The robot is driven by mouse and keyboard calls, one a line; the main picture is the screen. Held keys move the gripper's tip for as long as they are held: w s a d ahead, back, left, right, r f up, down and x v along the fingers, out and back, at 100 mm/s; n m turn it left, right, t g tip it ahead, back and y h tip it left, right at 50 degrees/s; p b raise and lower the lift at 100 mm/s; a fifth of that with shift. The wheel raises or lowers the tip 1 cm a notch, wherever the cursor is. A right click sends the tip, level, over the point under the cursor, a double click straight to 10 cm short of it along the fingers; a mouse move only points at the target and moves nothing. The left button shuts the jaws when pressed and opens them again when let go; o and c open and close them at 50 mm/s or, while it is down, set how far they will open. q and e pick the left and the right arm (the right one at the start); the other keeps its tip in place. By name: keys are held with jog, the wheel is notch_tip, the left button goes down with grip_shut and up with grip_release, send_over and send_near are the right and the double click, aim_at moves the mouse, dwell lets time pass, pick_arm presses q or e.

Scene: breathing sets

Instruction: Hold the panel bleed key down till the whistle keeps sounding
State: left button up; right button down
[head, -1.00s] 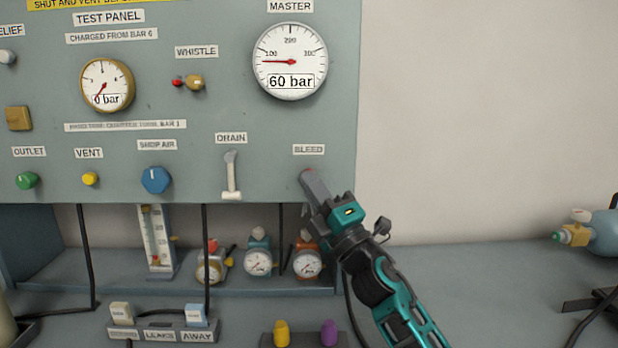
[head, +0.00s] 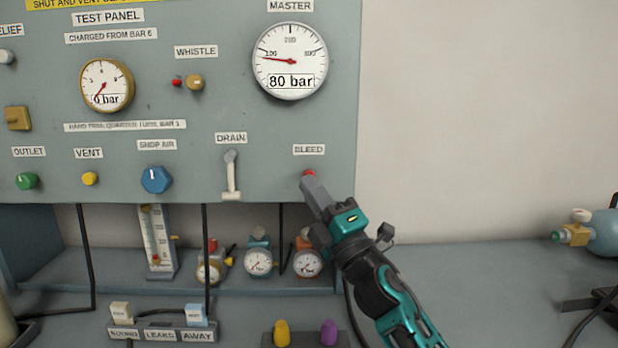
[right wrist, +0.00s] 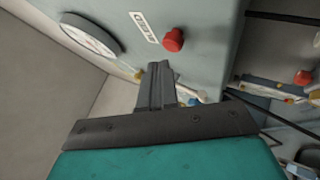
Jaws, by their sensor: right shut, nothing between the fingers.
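The red bleed key (head: 309,172) sits on the grey test panel under the BLEED label (head: 308,149). It also shows in the right wrist view as a red knob (right wrist: 173,40) standing out from the panel, clear of the fingers. My right gripper (head: 309,183) is shut and empty, its tips just below the key in the head view. In the right wrist view the closed fingers (right wrist: 157,75) are a little short of the key. The whistle (head: 194,82) is a brass fitting with a red tip, higher on the panel. The MASTER gauge (head: 290,61) reads 80 bar.
The test panel gauge (head: 107,85) reads about 0 bar. A white drain lever (head: 231,175) hangs left of the key. Small regulators (head: 258,262) stand on the shelf below. The wall right of the panel is clear; a blue cylinder (head: 603,233) lies far right.

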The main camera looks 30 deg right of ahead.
jog(key=s+a, duration=0.1)
jog(key=s, duration=0.1)
jog(key=s+a, duration=0.1)
jog(key=s, duration=0.1)
jog(key=shift+s+a+p, duration=0.1)
jog(key=shift+a+p, duration=0.2)
dwell(0.5)
